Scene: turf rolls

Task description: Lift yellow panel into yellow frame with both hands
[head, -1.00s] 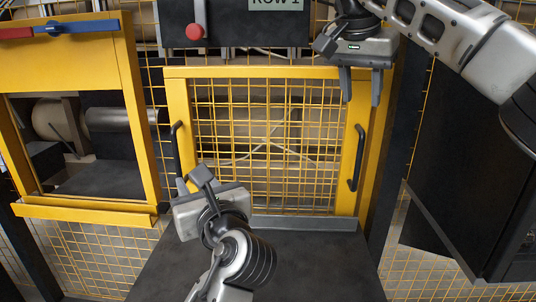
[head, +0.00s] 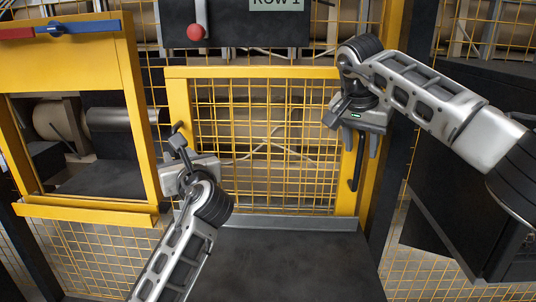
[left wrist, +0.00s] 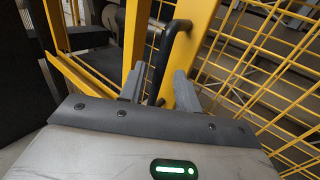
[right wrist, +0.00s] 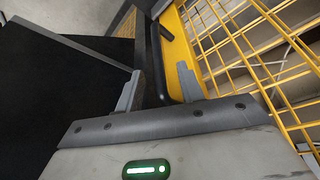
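The yellow panel (head: 262,72), filled with wire mesh, stands upright behind a dark table, with a black handle on each side. The yellow frame (head: 142,110) around an opening stands to its left. My left gripper (head: 180,150) is at the left handle (head: 177,128); in the left wrist view its open fingers (left wrist: 158,88) have the handle (left wrist: 168,55) between them. My right gripper (head: 362,145) is at the upper part of the right handle (head: 356,172); in the right wrist view its open fingers (right wrist: 158,88) straddle the handle (right wrist: 154,60). Neither is visibly closed on its handle.
The dark table (head: 290,265) with a grey back lip (head: 290,223) is bare. A dark box with a red button (head: 195,32) hangs above the panel. A red and blue bar (head: 80,27) crosses the frame's top. A dark cabinet (head: 450,215) stands at right.

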